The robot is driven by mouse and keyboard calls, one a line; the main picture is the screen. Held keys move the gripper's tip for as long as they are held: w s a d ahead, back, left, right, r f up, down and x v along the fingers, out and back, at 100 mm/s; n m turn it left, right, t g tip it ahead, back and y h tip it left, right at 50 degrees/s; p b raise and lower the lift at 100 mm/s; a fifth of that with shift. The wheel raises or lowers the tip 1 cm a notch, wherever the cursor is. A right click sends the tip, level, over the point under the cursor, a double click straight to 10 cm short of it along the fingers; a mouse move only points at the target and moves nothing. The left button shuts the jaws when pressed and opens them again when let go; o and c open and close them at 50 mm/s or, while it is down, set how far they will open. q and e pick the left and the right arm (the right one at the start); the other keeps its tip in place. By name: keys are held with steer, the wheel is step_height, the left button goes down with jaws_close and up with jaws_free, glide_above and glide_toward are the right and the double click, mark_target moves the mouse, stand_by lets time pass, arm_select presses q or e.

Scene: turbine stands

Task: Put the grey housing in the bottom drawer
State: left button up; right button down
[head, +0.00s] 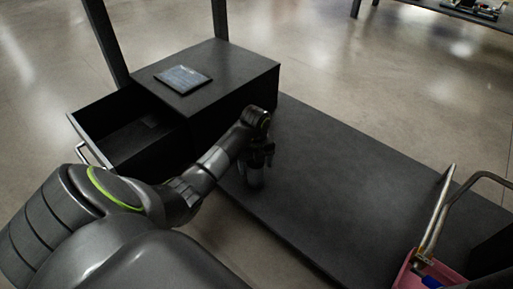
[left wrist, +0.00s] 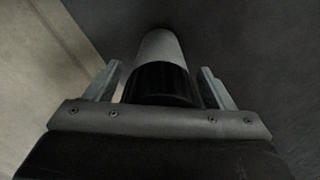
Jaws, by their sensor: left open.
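A cylinder, grey at one end and black at the other, looks like the grey housing (left wrist: 160,50); it lies between my left fingers in the left wrist view. My left gripper (head: 259,157) is open around it, with gaps on both sides. In the head view the gripper is low over the dark platform, right of the cabinet, and the housing (head: 254,179) shows small below it. The drawer (head: 92,112) is pulled out to the left of the dark cabinet (head: 232,66), its inside looking mostly bare. My right gripper is not in view.
A flat dark panel (head: 183,79) lies on the cabinet top. The dark platform (head: 340,180) is clear in its middle. A pink bin (head: 412,275) and bent metal handles (head: 437,215) stand at the lower right. Dark posts rise behind the cabinet.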

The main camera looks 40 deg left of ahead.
arm_select(q)
steer(key=shift+p, duration=0.4)
stand_by(0.4)
steer(key=shift+r, duration=0.1)
steer(key=c, duration=1.4)
